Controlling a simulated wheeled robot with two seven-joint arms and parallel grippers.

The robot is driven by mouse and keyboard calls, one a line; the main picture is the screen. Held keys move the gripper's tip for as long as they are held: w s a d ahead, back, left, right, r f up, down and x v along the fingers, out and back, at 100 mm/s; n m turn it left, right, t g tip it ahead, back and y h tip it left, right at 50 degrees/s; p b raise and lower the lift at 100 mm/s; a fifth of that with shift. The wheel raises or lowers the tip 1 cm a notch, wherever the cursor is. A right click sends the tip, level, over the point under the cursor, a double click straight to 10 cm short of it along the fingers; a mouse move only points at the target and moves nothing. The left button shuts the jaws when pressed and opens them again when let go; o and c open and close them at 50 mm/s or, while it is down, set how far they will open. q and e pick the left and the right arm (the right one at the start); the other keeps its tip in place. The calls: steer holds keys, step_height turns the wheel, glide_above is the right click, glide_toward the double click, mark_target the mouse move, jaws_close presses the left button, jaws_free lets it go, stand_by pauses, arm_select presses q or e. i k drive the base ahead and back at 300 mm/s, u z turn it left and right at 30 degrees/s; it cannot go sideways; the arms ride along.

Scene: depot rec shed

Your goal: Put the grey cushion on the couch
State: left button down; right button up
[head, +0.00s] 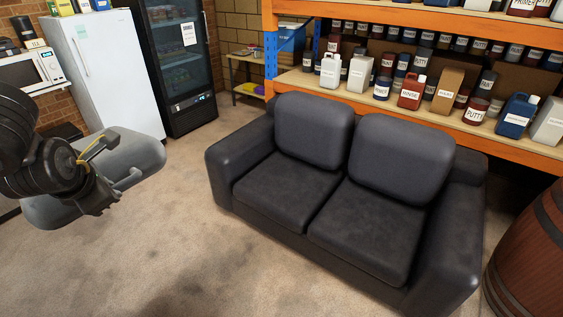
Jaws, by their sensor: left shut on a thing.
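The grey cushion (143,155) is at the left of the head view, in front of the white fridge and above the carpet. My left gripper (122,162) is shut on the grey cushion, and my dark arm hides part of it. The dark couch (277,189) stands in the middle, to the right of the cushion and apart from it. It has two seat cushions and two back cushions, and its seats are bare. My right gripper is not in view.
Orange shelving (435,117) with several bottles and tins stands behind the couch. A brown barrel (530,250) is by the couch's right end. A white fridge (107,85) and a black glass-door cooler (180,60) stand behind. Carpet (190,245) left of the couch is clear.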

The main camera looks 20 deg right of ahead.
mark_target(366, 230)
steer(key=z, duration=1.75)
steer(key=i, duration=0.8)
steer(key=z, duration=0.6)
